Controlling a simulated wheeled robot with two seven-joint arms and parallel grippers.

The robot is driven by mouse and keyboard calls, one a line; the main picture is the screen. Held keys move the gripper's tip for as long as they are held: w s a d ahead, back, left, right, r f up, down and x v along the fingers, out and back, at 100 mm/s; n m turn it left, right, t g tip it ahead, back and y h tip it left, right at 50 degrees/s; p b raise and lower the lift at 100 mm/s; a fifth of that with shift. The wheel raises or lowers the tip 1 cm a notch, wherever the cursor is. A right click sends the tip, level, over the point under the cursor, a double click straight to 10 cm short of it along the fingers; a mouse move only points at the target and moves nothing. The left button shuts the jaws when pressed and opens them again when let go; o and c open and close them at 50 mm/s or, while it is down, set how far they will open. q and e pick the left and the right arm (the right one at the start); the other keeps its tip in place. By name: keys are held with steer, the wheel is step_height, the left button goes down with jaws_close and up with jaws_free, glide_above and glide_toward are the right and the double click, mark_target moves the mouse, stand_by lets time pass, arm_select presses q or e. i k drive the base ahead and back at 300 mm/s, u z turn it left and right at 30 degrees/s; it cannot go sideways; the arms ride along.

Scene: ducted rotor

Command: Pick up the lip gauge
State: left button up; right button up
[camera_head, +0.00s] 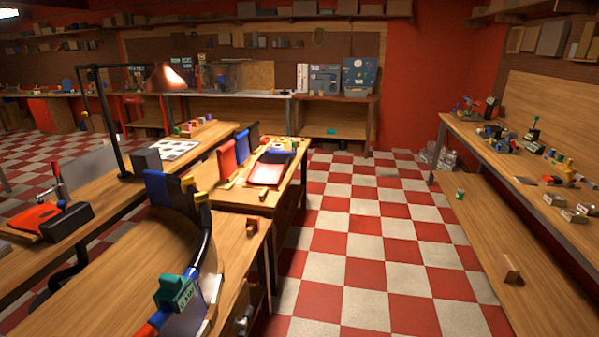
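I cannot pick out the lip gauge for certain. A teal block with a pale lettered label (175,290) sits on a curved dark rim (207,235) at the lower left; I cannot tell whether it is the gauge. The rim curves around a wooden surface and carries blue, yellow and red parts along it. Neither of my grippers shows in the head view.
A wooden bench with a red tray (267,172) stands beyond the rim. A desk lamp (166,77) stands at the upper left. A long bench (510,160) with small parts runs along the right. The checkered floor (375,240) between is clear.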

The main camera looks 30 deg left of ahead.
mark_target(177, 290)
steer(key=u, duration=1.2)
